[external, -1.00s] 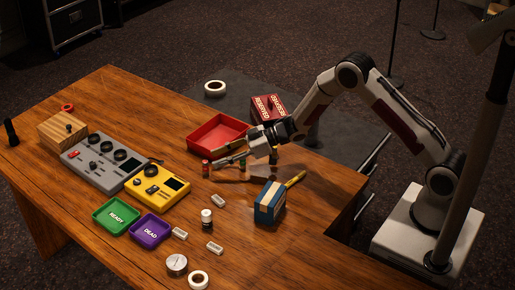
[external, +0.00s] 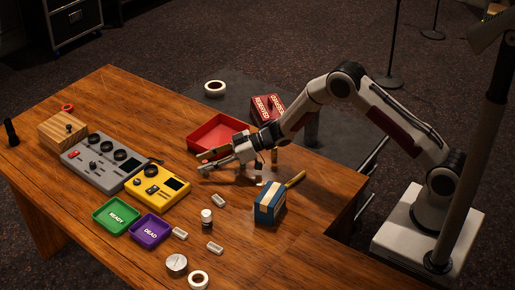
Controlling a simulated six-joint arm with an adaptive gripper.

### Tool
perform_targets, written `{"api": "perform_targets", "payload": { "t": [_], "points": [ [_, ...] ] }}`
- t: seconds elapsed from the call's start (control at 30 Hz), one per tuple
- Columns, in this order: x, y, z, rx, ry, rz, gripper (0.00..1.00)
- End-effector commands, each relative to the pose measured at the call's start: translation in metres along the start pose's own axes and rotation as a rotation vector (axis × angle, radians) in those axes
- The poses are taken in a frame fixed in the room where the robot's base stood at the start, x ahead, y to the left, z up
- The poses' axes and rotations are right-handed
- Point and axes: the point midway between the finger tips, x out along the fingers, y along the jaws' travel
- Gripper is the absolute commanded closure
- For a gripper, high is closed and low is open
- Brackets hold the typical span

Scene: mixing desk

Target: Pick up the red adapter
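My gripper (external: 203,162) is low over the table, just in front of the red tray, with its fingers pointing left. Its two fingers show apart with a gap between them. The red adapter does not show clearly now. It stood upright where the fingertips are, so the fingers probably hide it. I cannot see whether they touch it.
A red tray (external: 193,143) lies behind my gripper. A yellow device (external: 143,195) and a grey mixer (external: 75,157) stand to the left. A green tray (external: 97,219), a purple tray (external: 137,237) and a blue box (external: 262,218) are nearer.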

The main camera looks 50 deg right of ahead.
Motion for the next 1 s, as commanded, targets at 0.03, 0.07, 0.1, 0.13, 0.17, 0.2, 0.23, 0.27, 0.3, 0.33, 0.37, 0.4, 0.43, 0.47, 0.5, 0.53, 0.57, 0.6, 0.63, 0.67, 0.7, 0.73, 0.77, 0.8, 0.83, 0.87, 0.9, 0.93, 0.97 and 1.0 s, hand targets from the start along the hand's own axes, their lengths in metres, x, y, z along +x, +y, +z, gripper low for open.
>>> {"api": "perform_targets", "payload": {
  "t": [0.03, 0.07, 0.1, 0.13, 0.17, 0.2, 0.23, 0.27, 0.3, 0.33, 0.37, 0.4, 0.43, 0.47, 0.5, 0.53, 0.57, 0.6, 0.63, 0.67, 0.7, 0.73, 0.77, 0.8, 0.83, 0.87, 0.9, 0.93, 0.97, 1.0],
  "points": [
    [0.0021, 0.0001, -0.0002, -0.001, 0.0, 0.0, 0.66],
    [0.0029, 0.0002, -0.0003, -0.001, 0.0, 0.0, 0.66],
    [0.0035, 0.0003, -0.0004, -0.001, 0.0, 0.001, 0.66],
    [0.0037, 0.0003, -0.0003, -0.001, 0.0, 0.001, 0.66],
    [0.0038, 0.0003, -0.0004, -0.001, 0.0, 0.001, 0.66],
    [0.0038, 0.0003, -0.0003, -0.001, 0.0, 0.001, 0.66],
    [0.0037, 0.0002, -0.0003, -0.001, 0.0, 0.001, 0.66],
    [0.0037, 0.0002, -0.0003, 0.0, 0.0, 0.001, 0.66],
    [0.0037, 0.0002, -0.0003, 0.0, 0.0, 0.001, 0.66],
    [0.0036, 0.0002, -0.0003, 0.0, 0.0, 0.001, 0.66],
    [0.0036, 0.0002, -0.0003, 0.0, 0.0, 0.001, 0.66],
    [0.0036, 0.0002, -0.0003, 0.0, 0.0, 0.0, 0.66],
    [0.0036, 0.0001, -0.0003, 0.0, 0.0, 0.0, 0.66],
    [0.0036, 0.0002, -0.0003, 0.0, 0.0, 0.0, 0.66],
    [0.0035, 0.0002, -0.0003, 0.0, 0.0, 0.0, 0.66],
    [0.0035, 0.0001, -0.0003, 0.0, 0.0, 0.0, 0.66],
    [0.0035, 0.0001, -0.0003, 0.0, 0.0, 0.0, 0.66],
    [0.0035, 0.0002, -0.0003, 0.0, 0.0, 0.0, 0.68],
    [0.0035, 0.0001, -0.0003, 0.0, 0.0, 0.0, 0.76],
    [0.0035, 0.0001, -0.0003, 0.0, 0.0, 0.0, 0.84],
    [0.0035, 0.0001, -0.0003, 0.0, 0.0, 0.0, 0.94],
    [0.0035, 0.0001, -0.0003, 0.0, 0.0, 0.0, 1.0],
    [0.0035, 0.0001, -0.0003, 0.0, 0.0, 0.0, 1.0],
    [0.0035, 0.0001, -0.0003, 0.0, 0.0, 0.0, 1.0],
    [0.0035, 0.0001, -0.0003, 0.0, 0.0, 0.0, 1.0],
    [0.0035, 0.0002, -0.0006, -0.001, 0.001, 0.0, 1.0],
    [0.0035, 0.0002, -0.0006, -0.001, 0.001, 0.0, 1.0],
    [0.0035, 0.0002, -0.0006, -0.001, 0.001, 0.0, 1.0],
    [0.0035, 0.0002, -0.0006, -0.001, 0.001, 0.0, 1.0],
    [0.0035, 0.0002, -0.0006, -0.001, 0.001, 0.0, 1.0]
  ]
}}
